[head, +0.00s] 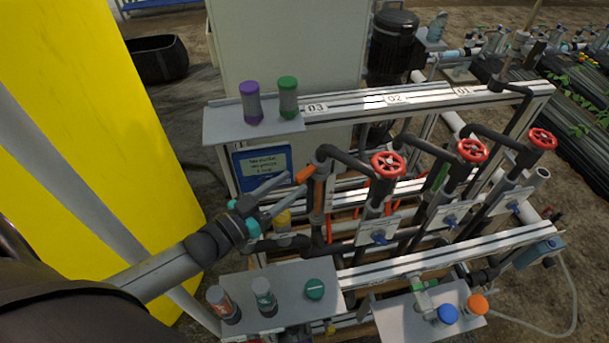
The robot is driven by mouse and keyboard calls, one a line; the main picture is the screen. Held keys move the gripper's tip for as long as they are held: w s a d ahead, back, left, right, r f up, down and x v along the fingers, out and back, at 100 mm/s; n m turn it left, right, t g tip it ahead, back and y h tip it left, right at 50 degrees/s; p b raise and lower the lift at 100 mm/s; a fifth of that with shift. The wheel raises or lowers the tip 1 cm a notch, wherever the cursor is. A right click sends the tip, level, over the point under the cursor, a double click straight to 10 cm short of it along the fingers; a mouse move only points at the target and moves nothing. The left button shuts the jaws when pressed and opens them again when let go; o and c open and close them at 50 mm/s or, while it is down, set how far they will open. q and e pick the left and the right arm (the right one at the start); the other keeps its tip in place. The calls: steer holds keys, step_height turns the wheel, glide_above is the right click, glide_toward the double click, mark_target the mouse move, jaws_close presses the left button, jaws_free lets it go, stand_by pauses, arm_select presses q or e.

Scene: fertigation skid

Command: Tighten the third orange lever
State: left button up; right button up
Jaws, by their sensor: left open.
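An orange lever (305,173) sticks out to the left near the top of the leftmost pipe branch, below the label 03 (316,107). My left gripper (279,194) comes in from the lower left, its fingers pointing toward this lever. It is open, and its fingertips are just left of and below the lever. I cannot tell whether the upper finger touches it. No other lever of this kind shows clearly on the branches under labels 02 (394,98) and 01 (462,90). My right gripper is not in view.
Red handwheels (388,165) stand on the branches to the right. Purple (251,102) and green-capped (288,97) containers stand on the upper shelf. Several items sit on the lower left plate (332,299). A yellow panel (92,130) is close on the left.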

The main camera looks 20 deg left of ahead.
mark_target(297, 180)
arm_select(q)
steer(key=shift+b+x, duration=0.45)
steer(key=shift+x, duration=2.15)
jaws_close()
